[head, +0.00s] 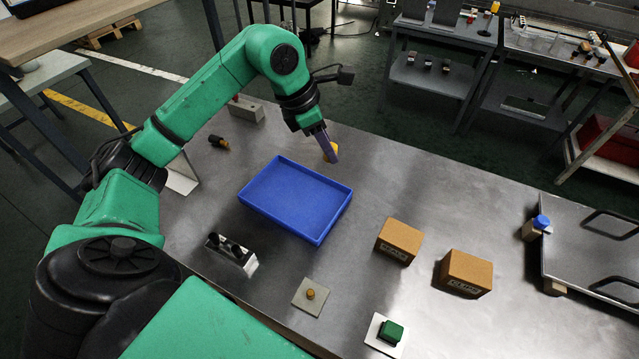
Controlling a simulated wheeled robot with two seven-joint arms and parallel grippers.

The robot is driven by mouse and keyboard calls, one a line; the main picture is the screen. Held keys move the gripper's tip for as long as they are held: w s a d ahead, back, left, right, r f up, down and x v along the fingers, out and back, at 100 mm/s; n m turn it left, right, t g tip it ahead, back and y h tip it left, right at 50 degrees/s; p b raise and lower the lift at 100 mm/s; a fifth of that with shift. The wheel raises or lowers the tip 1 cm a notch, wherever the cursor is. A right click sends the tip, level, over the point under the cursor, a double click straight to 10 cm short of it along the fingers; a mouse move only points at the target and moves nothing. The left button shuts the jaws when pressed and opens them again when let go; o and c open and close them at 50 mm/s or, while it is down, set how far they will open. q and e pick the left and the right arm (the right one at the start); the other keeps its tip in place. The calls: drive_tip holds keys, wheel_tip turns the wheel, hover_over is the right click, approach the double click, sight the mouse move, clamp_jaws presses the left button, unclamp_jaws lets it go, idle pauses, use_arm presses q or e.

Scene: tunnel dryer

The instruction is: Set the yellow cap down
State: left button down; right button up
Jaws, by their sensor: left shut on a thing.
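The yellow cap (330,154) is between the fingers of my left gripper (329,147). The gripper is shut on it, behind the far right edge of the blue tray (339,205). Part of the cap is hidden by the fingers. I cannot tell whether the cap touches the metal table (400,170) or is just above it. The blue tray is empty. My right gripper is not in view.
Two cardboard boxes (401,236) (468,271) stand right of the tray. A metal block with black knobs (232,255), a plate with an orange knob (310,296) and a green block on a white plate (388,333) are nearer. A blue-capped bottle (537,228) stands at right.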

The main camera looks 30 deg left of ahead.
use_arm(q)
drive_tip(key=p, duration=0.1)
hover_over(331, 201)
drive_tip(key=s+a, duration=0.1)
drive_tip(key=s, duration=0.1)
wheel_tip(331, 201, down, 6)
drive_tip(key=r, duration=0.1)
drive_tip(key=f, duration=0.3)
drive_tip(key=f+p, duration=0.1)
drive_tip(key=f, duration=0.2)
drive_tip(key=w+f+p, duration=0.1)
drive_tip(key=f, duration=0.2)
drive_tip(key=shift+f, duration=0.8)
drive_tip(key=c, duration=0.6)
unclamp_jaws()
drive_tip(key=shift+r, duration=0.1)
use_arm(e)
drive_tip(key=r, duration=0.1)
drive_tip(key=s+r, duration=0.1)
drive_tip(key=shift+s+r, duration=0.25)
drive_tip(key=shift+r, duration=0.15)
